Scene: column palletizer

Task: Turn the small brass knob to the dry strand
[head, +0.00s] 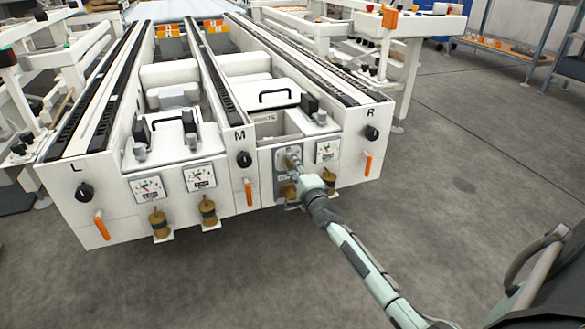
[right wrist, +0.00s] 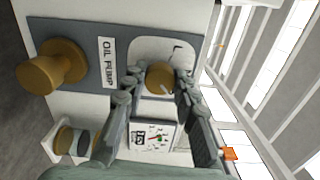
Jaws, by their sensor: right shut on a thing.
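The small brass knob (right wrist: 160,77) sits on a pale rounded plate (right wrist: 148,48) in the right wrist view. A pale pointer line on it points to the lower right of that picture. A dark curved mark is on the plate above it. My right gripper (right wrist: 158,82) has one finger on each side of the knob and is shut on it. In the head view the right gripper (head: 295,163) is at the grey panel (head: 265,162) on the machine's front and hides the small knob. My left gripper is not in view.
A larger brass knob (right wrist: 50,68) stands out beside the OIL PUMP label (right wrist: 108,63). A gauge (right wrist: 156,138) lies close to the fingers. Orange levers (head: 367,164) and black knobs (head: 372,133) line the machine front. The floor at right is mostly clear.

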